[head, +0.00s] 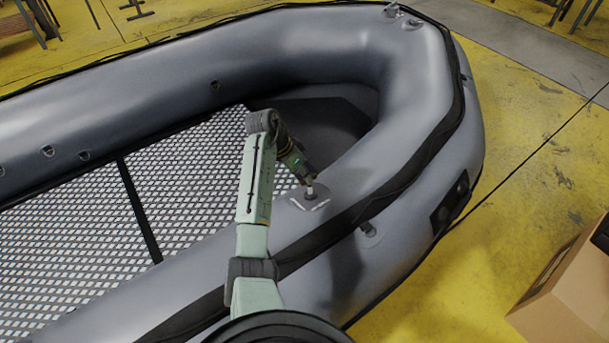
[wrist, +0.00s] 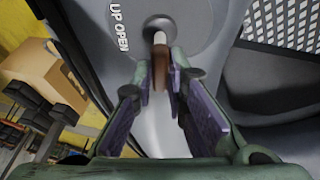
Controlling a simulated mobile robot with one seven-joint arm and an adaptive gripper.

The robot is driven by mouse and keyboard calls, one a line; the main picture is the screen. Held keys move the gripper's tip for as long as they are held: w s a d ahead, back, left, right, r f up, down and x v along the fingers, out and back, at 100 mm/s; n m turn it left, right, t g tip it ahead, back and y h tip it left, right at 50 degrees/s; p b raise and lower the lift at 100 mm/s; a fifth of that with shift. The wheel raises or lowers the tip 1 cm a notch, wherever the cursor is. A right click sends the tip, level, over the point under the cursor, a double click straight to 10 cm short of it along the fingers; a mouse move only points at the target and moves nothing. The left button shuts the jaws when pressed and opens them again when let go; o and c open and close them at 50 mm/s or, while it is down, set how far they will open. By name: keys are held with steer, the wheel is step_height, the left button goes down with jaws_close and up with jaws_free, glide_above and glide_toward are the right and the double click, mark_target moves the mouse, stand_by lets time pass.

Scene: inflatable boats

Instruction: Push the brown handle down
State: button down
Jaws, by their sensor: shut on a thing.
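The brown handle (wrist: 161,68) shows in the wrist view between the fingers of my gripper (wrist: 164,88). My gripper is shut on the handle. A pale stem (wrist: 159,38) runs from the handle to a round dark fitting (wrist: 158,24) on a grey disc marked "UP OPEN" (wrist: 120,28). In the head view my gripper (head: 308,180) is at the round patch (head: 322,205) on the boat's near tube. The brown handle itself is too small to make out there.
The grey inflatable boat (head: 350,245) fills most of the head view, with a mesh floor (head: 75,225) inside. A cardboard box (head: 572,295) stands at the right on the yellow floor; it also shows in the wrist view (wrist: 45,72).

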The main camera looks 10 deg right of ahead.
mark_target(303, 180)
steer(key=shift+s+d+f+b, duration=0.15)
steer(key=shift+f+b, duration=0.15)
steer(key=shift+f, duration=0.5)
steer(key=shift+s+a+f+b, duration=0.15)
steer(key=shift+f+b, duration=0.1)
steer(key=shift+f, duration=0.5)
steer(key=shift+d+r, duration=0.1)
steer(key=c, duration=1.7)
jaws_free()
steer(key=shift+o, duration=0.5)
steer(key=v, duration=1.2)
